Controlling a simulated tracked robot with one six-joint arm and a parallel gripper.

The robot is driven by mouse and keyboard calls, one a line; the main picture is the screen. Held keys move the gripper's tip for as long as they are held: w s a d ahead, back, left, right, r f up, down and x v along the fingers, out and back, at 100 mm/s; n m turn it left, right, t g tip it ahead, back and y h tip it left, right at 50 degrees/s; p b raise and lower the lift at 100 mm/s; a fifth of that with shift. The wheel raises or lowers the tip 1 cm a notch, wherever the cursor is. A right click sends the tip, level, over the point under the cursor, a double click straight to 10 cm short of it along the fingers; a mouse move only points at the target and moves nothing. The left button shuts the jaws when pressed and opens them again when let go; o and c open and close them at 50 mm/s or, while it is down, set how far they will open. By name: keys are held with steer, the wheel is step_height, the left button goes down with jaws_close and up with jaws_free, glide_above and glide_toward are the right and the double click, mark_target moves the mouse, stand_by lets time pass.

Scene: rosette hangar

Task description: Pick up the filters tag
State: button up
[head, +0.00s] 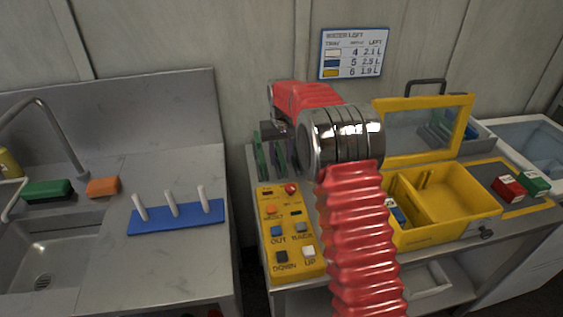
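I cannot pick out the filters tag for certain; no label that reads "filters" is legible. A small blue and white piece (396,213) lies in the left part of the yellow case (452,233), partly hidden by my arm. Dark green upright plates (262,160) stand behind the yellow button panel, close to the dark end of my arm. My red arm with its silver joint fills the middle of the head view. The dark part near my gripper (280,131) is mostly hidden behind the arm, so its fingers and any hold are unclear.
The button panel (284,250) is left of my arm. Red (508,189) and green (535,183) blocks sit right of the open-lidded case. A blue peg base (178,219), orange block (103,187) and green brush (47,190) are by the sink. A sign (353,54) hangs behind.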

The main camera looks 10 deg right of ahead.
mark_target(281, 154)
steer(key=shift+c, duration=0.3)
jaws_close()
step_height(281, 154, up, 10)
steer(key=shift+f, duration=0.15)
steer(key=shift+r, duration=0.2)
stand_by(0.4)
stand_by(0.5)
